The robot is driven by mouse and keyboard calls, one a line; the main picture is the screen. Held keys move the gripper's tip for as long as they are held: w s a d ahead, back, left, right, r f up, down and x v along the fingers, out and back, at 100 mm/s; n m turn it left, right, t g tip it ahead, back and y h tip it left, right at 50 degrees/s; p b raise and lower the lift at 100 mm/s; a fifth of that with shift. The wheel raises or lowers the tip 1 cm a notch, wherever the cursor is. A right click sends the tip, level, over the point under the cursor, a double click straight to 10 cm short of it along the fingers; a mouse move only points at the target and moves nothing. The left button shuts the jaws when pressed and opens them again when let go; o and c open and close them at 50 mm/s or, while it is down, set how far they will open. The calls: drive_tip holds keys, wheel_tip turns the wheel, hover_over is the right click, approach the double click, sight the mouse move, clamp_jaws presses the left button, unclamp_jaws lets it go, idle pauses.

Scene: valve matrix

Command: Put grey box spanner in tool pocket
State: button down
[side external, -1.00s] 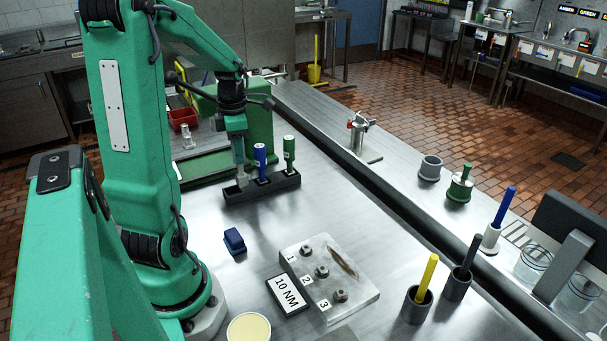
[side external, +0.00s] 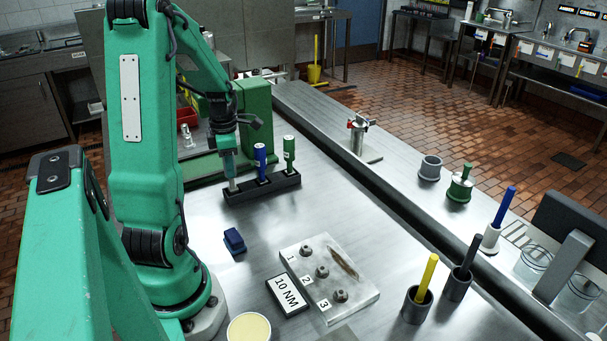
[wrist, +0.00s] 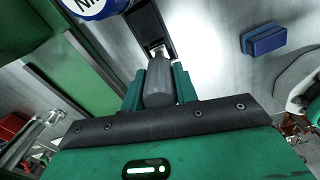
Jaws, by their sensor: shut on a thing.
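My gripper (side external: 229,160) is at the left end of the black tool rack (side external: 270,190). In the wrist view my gripper (wrist: 160,85) is shut on the grey box spanner (wrist: 158,90), with its grey handle between the green fingers. The spanner's pale shaft (side external: 232,184) points down at the rack's left pocket in the side view. I cannot tell how deep its tip is. A blue-handled tool (side external: 260,160) stands upright in the middle of the rack, and a green-handled tool (side external: 289,153) stands at its right. The rack (wrist: 148,28) also shows in the wrist view.
A dark blue block (side external: 234,240) lies in front of the rack. A plate with several numbered nuts (side external: 330,278) and a 10 NM sign (side external: 288,295) lie nearer. Green machinery (side external: 255,125) stands behind the rack. The bench between rack and plate is mostly clear.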

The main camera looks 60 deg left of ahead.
drive_tip(key=shift+f, duration=0.25)
drive_tip(key=c, duration=1.1)
unclamp_jaws()
drive_tip(key=shift+f, duration=0.1)
wheel_tip(320, 180, up, 12)
drive_tip(key=shift+r, duration=0.2)
